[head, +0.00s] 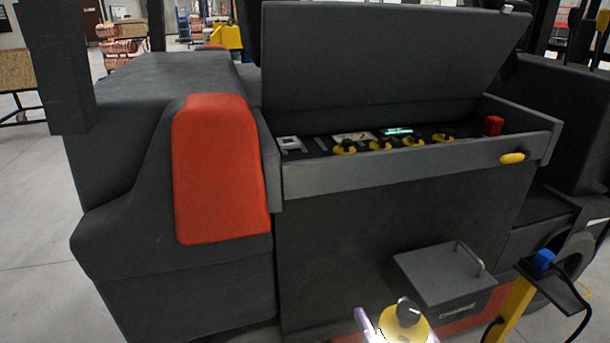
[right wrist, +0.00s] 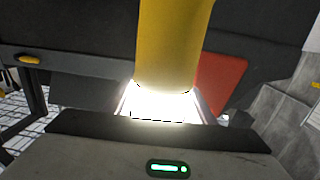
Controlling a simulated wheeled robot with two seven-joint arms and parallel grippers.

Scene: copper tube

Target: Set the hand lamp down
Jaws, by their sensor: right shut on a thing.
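The hand lamp (head: 418,327) is yellow with a black top and shows at the bottom edge of the head view, its lower part cut off. My right gripper (head: 393,336) is shut on it; one pale finger shows at its left side. In the right wrist view the lamp (right wrist: 175,45) is a yellow cylinder rising from between the fingers (right wrist: 158,103), with a bright white glow at the grip. The lamp is held in front of the dark vehicle; no contact with a surface is visible. My left gripper is not in view.
The dark vehicle has an open-lidded compartment (head: 420,173) with yellow knobs and a red button. A grey box (head: 440,270) with a handle juts out low, right of the lamp. A yellow post (head: 515,308) with a blue plug (head: 543,260) and black cable stands further right.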

